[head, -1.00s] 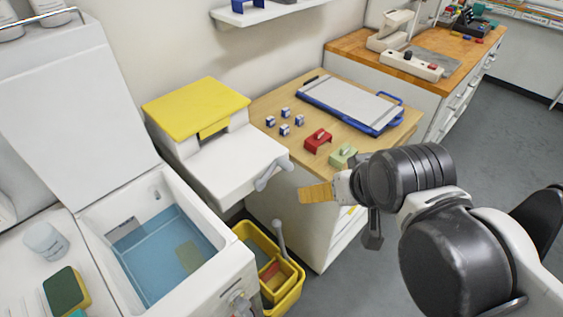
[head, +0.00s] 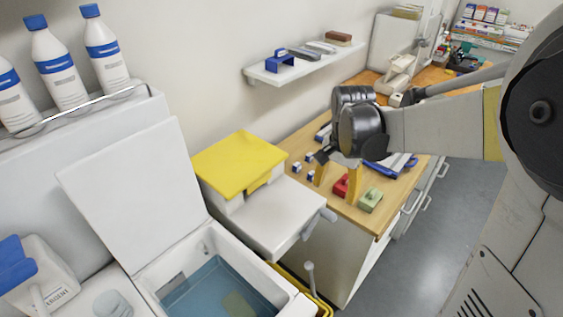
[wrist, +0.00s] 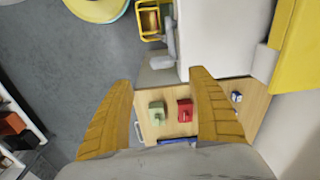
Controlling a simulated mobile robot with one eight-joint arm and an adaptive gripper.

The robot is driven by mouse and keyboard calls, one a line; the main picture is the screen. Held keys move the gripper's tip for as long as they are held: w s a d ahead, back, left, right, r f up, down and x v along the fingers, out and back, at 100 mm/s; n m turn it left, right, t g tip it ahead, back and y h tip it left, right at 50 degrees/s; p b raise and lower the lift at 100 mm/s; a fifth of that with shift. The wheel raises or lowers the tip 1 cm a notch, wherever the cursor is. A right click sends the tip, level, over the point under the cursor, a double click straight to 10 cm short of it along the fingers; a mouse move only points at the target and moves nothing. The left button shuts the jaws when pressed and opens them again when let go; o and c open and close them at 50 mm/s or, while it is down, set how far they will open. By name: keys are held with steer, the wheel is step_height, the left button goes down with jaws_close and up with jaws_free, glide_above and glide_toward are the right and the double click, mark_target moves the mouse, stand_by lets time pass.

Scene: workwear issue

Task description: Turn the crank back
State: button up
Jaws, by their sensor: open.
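The grey crank (head: 318,224) sticks out from the front right side of the white machine (head: 262,222) with the yellow lid (head: 238,163). In the wrist view the crank (wrist: 169,42) shows near the top middle, beyond the fingertips. My gripper (head: 337,178) is open and empty, with its two yellow fingers pointing down above the wooden counter. It stands behind and to the right of the crank in the head view, apart from it. In the wrist view the gap between the fingers (wrist: 163,78) shows nothing held.
A red block (head: 341,186) and a green block (head: 370,200) sit on the wooden counter (head: 352,213), near my gripper. Small blue-white blocks (head: 297,167) lie behind. A water basin (head: 215,290) stands left of the machine. A yellow bin (wrist: 150,22) sits below the crank.

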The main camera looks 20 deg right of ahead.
mark_target(328, 212)
steer(key=shift+w+f+m+g, duration=0.3)
steer(key=shift+w+f+m, duration=0.1)
steer(key=shift+w, duration=0.15)
step_height(328, 212, down, 11)
steer(key=b, duration=0.3)
steer(key=shift+r+b, duration=0.1)
steer(key=shift+b, duration=0.2)
steer(key=c, duration=1.2)
